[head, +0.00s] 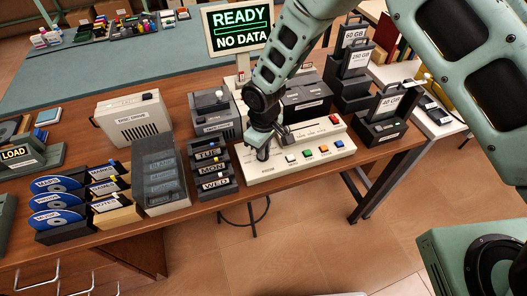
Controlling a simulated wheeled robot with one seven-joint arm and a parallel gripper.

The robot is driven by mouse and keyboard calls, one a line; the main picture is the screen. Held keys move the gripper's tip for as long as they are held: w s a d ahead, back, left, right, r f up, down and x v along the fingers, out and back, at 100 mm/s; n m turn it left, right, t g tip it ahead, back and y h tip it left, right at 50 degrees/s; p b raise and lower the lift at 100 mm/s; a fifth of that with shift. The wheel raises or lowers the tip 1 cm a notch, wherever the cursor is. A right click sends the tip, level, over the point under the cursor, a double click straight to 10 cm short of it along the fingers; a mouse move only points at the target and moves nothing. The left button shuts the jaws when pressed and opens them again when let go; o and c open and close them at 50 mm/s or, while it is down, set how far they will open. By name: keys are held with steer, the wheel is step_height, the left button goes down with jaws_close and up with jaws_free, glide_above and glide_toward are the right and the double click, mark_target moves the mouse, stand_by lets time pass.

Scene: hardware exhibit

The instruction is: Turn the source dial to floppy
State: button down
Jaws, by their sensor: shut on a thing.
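My gripper (262,155) points down at the left part of this panel. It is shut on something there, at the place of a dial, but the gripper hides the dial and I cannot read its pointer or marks. A screen (240,30) behind reads "READY" and "NO DATA".
Boxes marked 40 GB (389,104), 250 GB and 60 GB stand to the right. A beige drive (134,119), a grey bin (165,195) and disc holders (62,232) fill the left.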

steer(key=shift+w+n+b, duration=0.1)
steer(key=shift+n+b, duration=0.5)
steer(key=shift+n, duration=1.7)
steer(key=c, duration=1.4)
jaws_free()
steer(key=shift+c, duration=0.2)
step_height(320, 180, up, 18)
steer(key=b, duration=0.3)
steer(key=shift+f, duration=0.25)
steer(key=s+d+r+m, duration=0.1)
steer(key=s+d, duration=0.3)
steer(key=s, duration=0.4)
steer(key=s+d+r+m, duration=0.2)
steer(key=s+d+m, duration=0.1)
steer(key=s, duration=0.5)
steer(key=s+d+r+m, duration=0.2)
steer(key=s+d+m, duration=0.1)
steer(key=s, duration=0.5)
steer(key=shift+s+d+y, duration=0.3)
steer(key=shift+d, duration=0.5)
